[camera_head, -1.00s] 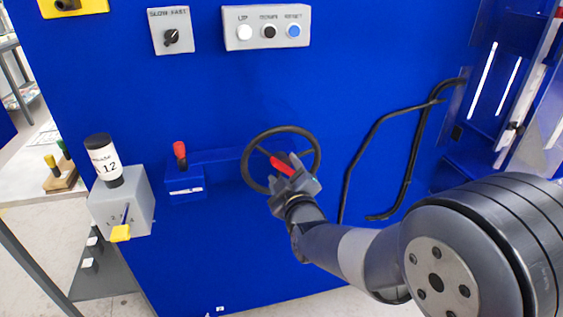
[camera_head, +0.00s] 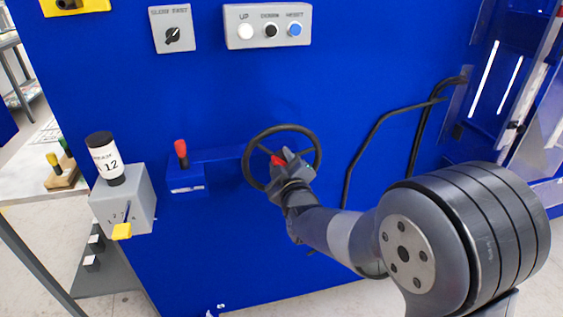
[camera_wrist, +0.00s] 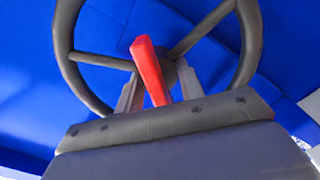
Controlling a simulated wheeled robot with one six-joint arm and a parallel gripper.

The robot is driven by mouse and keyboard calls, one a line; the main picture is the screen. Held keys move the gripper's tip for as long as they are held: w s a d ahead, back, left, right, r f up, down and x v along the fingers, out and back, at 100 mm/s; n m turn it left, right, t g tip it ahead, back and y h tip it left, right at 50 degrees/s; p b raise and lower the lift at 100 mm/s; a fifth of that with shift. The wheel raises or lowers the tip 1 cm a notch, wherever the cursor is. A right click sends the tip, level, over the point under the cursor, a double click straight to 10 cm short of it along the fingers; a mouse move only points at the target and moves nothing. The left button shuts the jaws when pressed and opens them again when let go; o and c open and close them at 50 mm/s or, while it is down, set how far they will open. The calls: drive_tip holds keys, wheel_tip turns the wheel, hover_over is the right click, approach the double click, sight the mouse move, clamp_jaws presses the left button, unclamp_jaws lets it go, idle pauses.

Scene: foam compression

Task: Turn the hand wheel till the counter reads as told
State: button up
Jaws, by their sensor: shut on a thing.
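The hand wheel (camera_head: 247,160) is a dark ring with spokes on the front of the blue machine. It also shows in the wrist view (camera_wrist: 64,40), with two spokes meeting at a hub. A red handle (camera_head: 277,160) stands out near the wheel's middle and is large in the wrist view (camera_wrist: 147,65). My gripper (camera_head: 284,158) is in front of the wheel, shut on the red handle; its fingers (camera_wrist: 153,92) show on both sides of the handle. The gripper hides the lower right part of the wheel in the head view.
A panel (camera_head: 268,26) with UP, DOWN and RESET buttons and a selector switch (camera_head: 172,36) are above. A red-knobbed lever (camera_head: 181,150) and a grey box (camera_head: 125,200) with a yellow lever stand left. A bent black bar (camera_head: 375,135) is right of the wheel.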

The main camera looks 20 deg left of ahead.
clamp_jaws()
drive_tip(key=shift+f+m+b, duration=0.15)
drive_tip(key=shift+m+b, duration=0.15)
drive_tip(key=shift+b, duration=0.2)
drive_tip(key=m+b, duration=0.2)
drive_tip(key=shift+f+b, duration=0.1)
drive_tip(key=shift+b, duration=0.2)
drive_tip(key=m+b, duration=0.4)
drive_tip(key=shift+d, duration=0.15)
drive_tip(key=m+b, duration=0.2)
drive_tip(key=m, duration=0.1)
drive_tip(key=m+b, duration=0.2)
drive_tip(key=b, duration=0.1)
drive_tip(key=shift+w+d+m, duration=0.2)
drive_tip(key=shift+m, duration=0.2)
drive_tip(key=m+b, duration=0.4)
drive_tip(key=m, duration=0.1)
drive_tip(key=shift+w+d, duration=0.1)
drive_tip(key=shift+d, duration=0.05)
drive_tip(key=shift+r+m, duration=0.2)
drive_tip(key=shift+m, duration=0.1)
